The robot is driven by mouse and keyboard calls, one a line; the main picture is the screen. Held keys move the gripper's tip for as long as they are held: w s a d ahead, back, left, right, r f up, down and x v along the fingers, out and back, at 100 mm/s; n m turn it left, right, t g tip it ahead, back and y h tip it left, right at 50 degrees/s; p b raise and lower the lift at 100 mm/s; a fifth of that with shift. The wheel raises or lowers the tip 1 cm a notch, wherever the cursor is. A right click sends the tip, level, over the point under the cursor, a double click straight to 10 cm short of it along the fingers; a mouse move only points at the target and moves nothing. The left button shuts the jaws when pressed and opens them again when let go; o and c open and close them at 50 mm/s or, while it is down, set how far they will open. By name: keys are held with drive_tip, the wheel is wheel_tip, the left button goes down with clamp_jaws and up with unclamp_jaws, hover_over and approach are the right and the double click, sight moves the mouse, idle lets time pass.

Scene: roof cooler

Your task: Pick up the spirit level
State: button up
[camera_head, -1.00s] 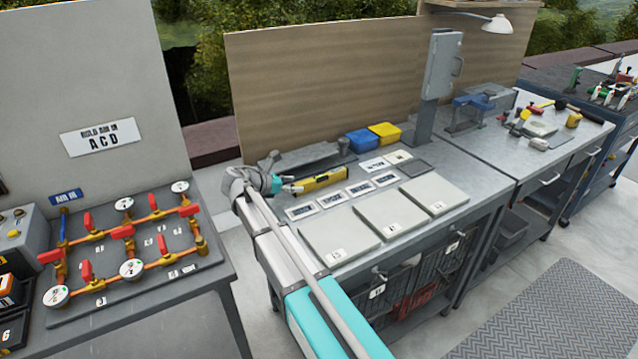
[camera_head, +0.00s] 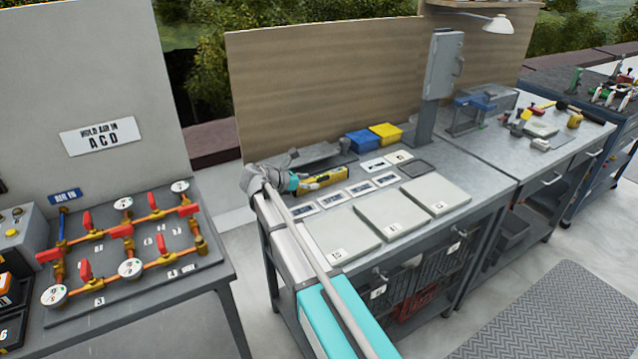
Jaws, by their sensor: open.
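The yellow spirit level (camera_head: 325,178) lies on the grey metal workbench (camera_head: 470,170), behind a row of small label cards. My arm reaches in from the bottom of the picture. My gripper (camera_head: 300,184) is at the left end of the level, and its fingers overlap that end in this view. The gripper is open. I cannot tell whether the fingers straddle the level or touch it, as the wrist hides part of them.
A blue bin (camera_head: 361,141) and a yellow bin (camera_head: 385,132) stand behind, near the wooden back panel (camera_head: 320,80). Flat grey panels (camera_head: 390,215) cover the bench front. A grey post with a box (camera_head: 440,70) stands to the right. A gauge board (camera_head: 130,245) is at left.

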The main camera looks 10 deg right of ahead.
clamp_jaws()
idle(0.3)
drive_tip(key=shift+r, duration=0.1)
drive_tip(key=shift+r+p, duration=0.9)
drive_tip(key=shift+p, duration=0.1)
drive_tip(key=s+d+r+p, duration=0.1)
drive_tip(key=s+r+p, duration=1)
drive_tip(key=s, duration=0.3)
drive_tip(key=shift+d, duration=0.1)
